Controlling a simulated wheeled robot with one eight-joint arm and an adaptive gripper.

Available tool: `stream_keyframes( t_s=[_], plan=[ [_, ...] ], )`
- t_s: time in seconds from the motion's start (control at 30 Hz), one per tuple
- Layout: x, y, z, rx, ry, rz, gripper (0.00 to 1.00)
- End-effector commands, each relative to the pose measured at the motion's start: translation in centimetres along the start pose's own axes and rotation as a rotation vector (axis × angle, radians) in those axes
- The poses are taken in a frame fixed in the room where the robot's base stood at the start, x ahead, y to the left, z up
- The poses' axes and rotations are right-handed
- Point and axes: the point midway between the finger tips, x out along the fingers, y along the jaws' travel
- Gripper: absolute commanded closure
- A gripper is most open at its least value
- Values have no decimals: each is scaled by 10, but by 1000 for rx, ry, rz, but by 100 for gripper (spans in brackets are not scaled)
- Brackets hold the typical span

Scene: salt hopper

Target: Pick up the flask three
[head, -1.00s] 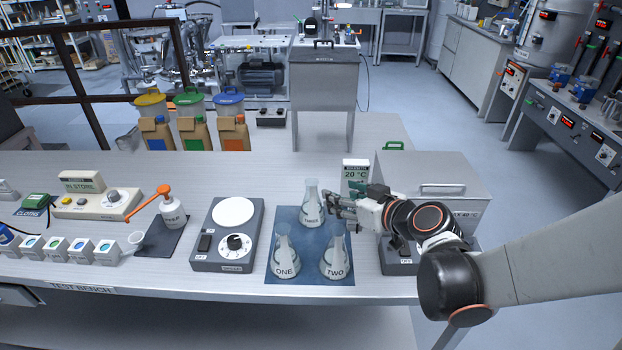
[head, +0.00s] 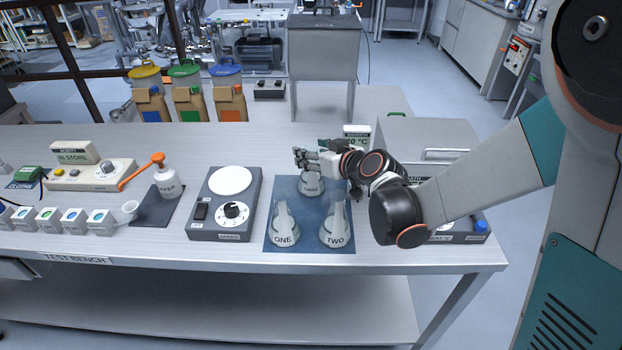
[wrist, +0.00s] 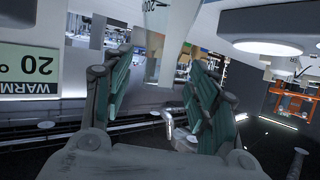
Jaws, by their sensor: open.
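Flask three (head: 311,188) is a clear conical flask at the back of the blue mat (head: 270,245), behind flask one (head: 284,226) and flask two (head: 335,226). My gripper (head: 304,158) is at its neck, reaching in from the right, and hides its upper part. In the wrist view my gripper (wrist: 160,95) is open, its two green-padded fingers apart. A clear glass piece with a printed mark (wrist: 172,42), probably flask three, shows between and beyond the fingertips. Whether a finger touches the glass cannot be told.
A warm bath box (head: 425,150) stands to the right, with a temperature display (head: 356,138) behind my wrist. A hotplate or stirrer (head: 225,203) is left of the mat.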

Motion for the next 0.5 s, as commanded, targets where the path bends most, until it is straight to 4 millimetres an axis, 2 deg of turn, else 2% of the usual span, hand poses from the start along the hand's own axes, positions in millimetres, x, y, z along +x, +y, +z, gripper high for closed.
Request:
stream_keyframes(
  t_s=[0.1,0.33,0.5],
  plan=[
    [13,1,1,0,0,1,47],
    [14,1,0,1,0,2,49],
    [14,1,0,1,0,2,87]
  ],
)
